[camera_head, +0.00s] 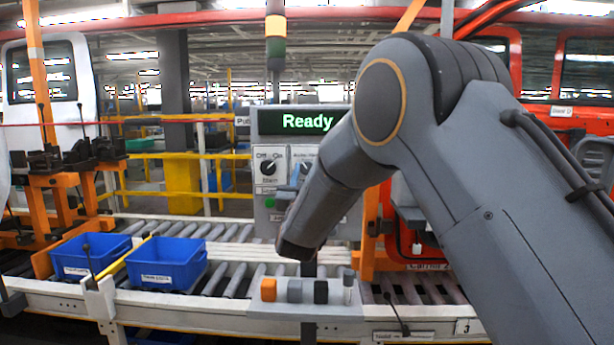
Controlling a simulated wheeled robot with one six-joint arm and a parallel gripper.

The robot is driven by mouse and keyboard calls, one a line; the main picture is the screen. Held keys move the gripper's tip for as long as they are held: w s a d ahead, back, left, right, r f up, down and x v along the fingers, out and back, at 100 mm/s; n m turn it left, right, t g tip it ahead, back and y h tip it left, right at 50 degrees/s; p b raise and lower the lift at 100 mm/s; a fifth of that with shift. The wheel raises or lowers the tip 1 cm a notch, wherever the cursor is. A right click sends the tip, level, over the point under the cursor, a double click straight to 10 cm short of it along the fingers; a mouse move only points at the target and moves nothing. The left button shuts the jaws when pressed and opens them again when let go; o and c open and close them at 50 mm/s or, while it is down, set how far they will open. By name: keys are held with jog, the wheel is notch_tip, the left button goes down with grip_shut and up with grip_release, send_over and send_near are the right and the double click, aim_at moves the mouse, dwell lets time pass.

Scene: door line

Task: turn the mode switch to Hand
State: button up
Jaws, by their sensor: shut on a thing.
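The control panel (264,215) stands behind the conveyor, with a green "Ready" display (300,122) on top. The mode switch (306,166) is a dark knob under a partly readable label that seems to start with "Auto". My arm comes in from the right and covers the panel's right part.
A green button (270,202) is below. Two blue bins (168,264) stand on the conveyor at left.

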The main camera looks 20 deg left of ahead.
jog(key=m+h+b, duration=0.2)
jog(key=m+b, duration=0.2)
jog(key=shift+a+f, duration=0.15)
jog(key=m+h+b, duration=0.1)
jog(key=m+b, duration=0.1)
jog(key=m, duration=0.1)
jog(key=m+h+b, duration=0.2)
jog(key=m+b, duration=0.1)
jog(key=shift+a+m+g, duration=0.1)
jog(key=shift+m+g, duration=0.2)
jog(key=m, duration=0.1)
jog(key=m+h+b, duration=0.1)
jog(key=m, duration=0.1)
jog(key=m+g+b, duration=0.1)
jog(key=shift+s+r+h, duration=0.1)
jog(key=shift+r+h, duration=0.2)
jog(key=shift+h, duration=0.1)
jog(key=shift+a+r+m+g+b, duration=0.1)
jog(key=shift+m+g+b, duration=0.3)
jog(key=shift+m, duration=0.8)
jog(key=shift+r+m+g+b, duration=0.1)
jog(key=shift+m+g+b, duration=0.3)
jog(key=shift+m, duration=0.8)
jog(key=shift+h, duration=0.4)
jog(key=o, duration=1)
